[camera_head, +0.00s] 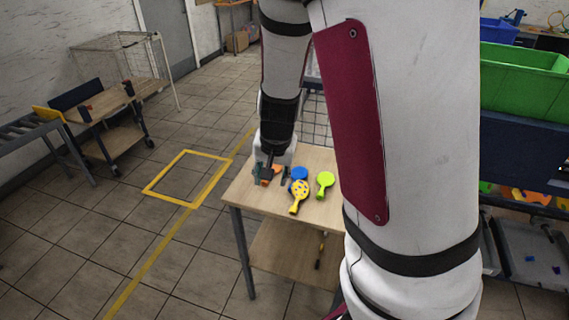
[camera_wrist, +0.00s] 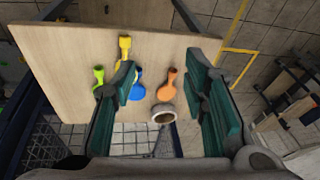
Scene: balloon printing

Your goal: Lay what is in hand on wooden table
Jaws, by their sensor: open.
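The wooden table (camera_head: 250,192) stands left of my arm in the head view and fills the upper part of the wrist view (camera_wrist: 65,60). My gripper (camera_wrist: 160,64) is open over the left part of its top. An orange paddle-shaped piece (camera_wrist: 171,84) lies on the table between the spread fingers, with no finger seen closed on it. In the head view only a bit of orange (camera_head: 277,169) shows beside my gripper (camera_head: 271,177). A grey-white round piece with a dark opening (camera_wrist: 163,113) sits at the orange piece's lower end; how they relate is unclear.
A blue piece (camera_head: 299,173), a yellow piece (camera_head: 299,190) with dark marks and a green piece (camera_head: 325,180) lie close together right of my gripper. The table's front left area is bare. Green and blue bins (camera_head: 520,85) stand on the right.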

